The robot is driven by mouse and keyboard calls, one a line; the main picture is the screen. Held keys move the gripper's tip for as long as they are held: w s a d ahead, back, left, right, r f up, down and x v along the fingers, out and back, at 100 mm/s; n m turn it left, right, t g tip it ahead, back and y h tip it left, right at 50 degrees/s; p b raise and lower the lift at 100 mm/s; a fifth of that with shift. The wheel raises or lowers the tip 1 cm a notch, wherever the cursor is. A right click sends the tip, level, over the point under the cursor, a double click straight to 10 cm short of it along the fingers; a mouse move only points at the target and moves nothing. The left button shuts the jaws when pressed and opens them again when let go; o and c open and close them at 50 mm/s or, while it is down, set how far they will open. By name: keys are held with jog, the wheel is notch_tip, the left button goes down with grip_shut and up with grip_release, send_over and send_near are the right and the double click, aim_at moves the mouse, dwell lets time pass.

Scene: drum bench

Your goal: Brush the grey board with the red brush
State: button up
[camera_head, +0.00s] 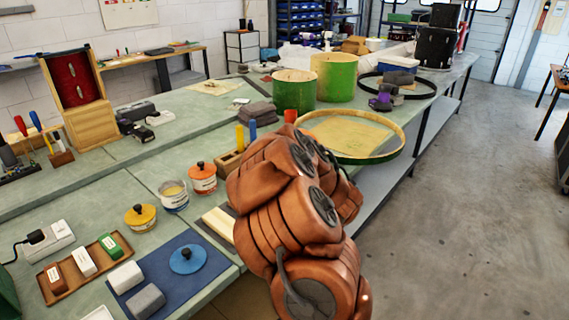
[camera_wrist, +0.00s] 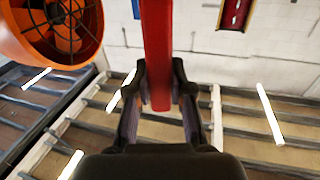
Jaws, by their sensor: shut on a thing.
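In the wrist view my gripper (camera_wrist: 160,82) is shut on a long red bar, taken to be the handle of the red brush (camera_wrist: 157,40). The bar runs between the two dark fingers and out of the top of the picture. Its bristles do not show. In the head view my copper arm hides the gripper and the brush. I cannot pick out the grey board with certainty. A flat dark-edged piece with a pale strip (camera_head: 220,222) lies on the bench, partly hidden behind my arm.
A blue mat (camera_head: 185,286) holds a blue lid and two blocks. A wooden tray (camera_head: 66,290), tins including an orange-lidded one (camera_head: 203,178), and a large green hoop (camera_head: 390,152) crowd the bench (camera_head: 125,190). Open floor (camera_head: 465,215) lies to the right.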

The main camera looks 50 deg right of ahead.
jog(key=shift+w, duration=1.1)
jog(key=shift+w+f, duration=0.1)
jog(key=shift+w, duration=1.35)
jog(key=shift+a+x, duration=0.15)
jog(key=shift+x, duration=0.55)
jog(key=shift+a+x, duration=0.15)
jog(key=shift+x, duration=0.5)
jog(key=shift+w, duration=1.6)
